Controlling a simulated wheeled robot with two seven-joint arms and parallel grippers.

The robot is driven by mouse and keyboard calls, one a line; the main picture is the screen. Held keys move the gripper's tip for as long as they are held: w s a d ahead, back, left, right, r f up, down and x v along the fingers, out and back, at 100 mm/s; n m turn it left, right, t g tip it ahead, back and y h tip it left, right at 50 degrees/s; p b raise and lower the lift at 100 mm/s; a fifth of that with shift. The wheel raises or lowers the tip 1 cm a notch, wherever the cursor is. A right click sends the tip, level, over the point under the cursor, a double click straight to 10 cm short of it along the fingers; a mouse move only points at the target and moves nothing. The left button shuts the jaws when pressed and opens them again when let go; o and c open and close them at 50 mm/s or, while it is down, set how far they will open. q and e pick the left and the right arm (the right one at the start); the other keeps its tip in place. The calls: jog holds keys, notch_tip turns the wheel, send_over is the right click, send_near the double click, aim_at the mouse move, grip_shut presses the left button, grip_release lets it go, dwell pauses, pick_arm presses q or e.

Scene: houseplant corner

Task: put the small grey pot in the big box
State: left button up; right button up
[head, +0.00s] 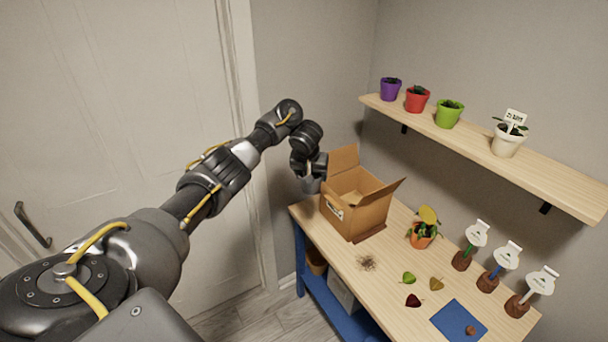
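The big box (352,221) is an open brown cardboard box with raised flaps, standing at the far left end of the table. My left arm reaches in from the left, and my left gripper (313,174) is just left of the box, level with its upper edge. A small grey pot (310,186) shows at the gripper, outside the box and by its left wall. The gripper appears shut on it, though the fingertips are small and partly hidden. My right gripper is not in view.
The wooden table (385,267) holds an orange pot with a plant (422,236), several leaves, a soil patch (366,263), a blue mat (459,322) and label stakes (487,283). A wall shelf (470,136) with several potted plants hangs above.

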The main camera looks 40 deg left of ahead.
pick_arm(q)
jog(key=d, duration=1.2)
jog(key=s+d+r+m+h, duration=0.1)
jog(key=s+d+r+m, duration=0.3)
jog(key=d, duration=0.5)
jog(key=s+d+r+m+h, duration=0.25)
jog(key=s+d, duration=0.25)
jog(key=d, duration=0.4)
jog(key=s+d+r+m, duration=0.3)
jog(key=s+d+m, duration=0.15)
jog(key=d, duration=0.45)
jog(key=s+f+m+h+b, duration=0.1)
jog(key=s+f+m+b, duration=0.1)
jog(key=s+f+b, duration=0.3)
jog(key=s+a+f+m+g+h+b, duration=0.1)
jog(key=s+f+m+b, duration=0.1)
jog(key=s+f+b, duration=0.3)
notch_tip(320, 180, down, 8)
jog(key=b, duration=0.4)
jog(key=shift+s+r+m, duration=0.2)
jog(key=shift+s+m, duration=0.1)
jog(key=shift+m, duration=0.1)
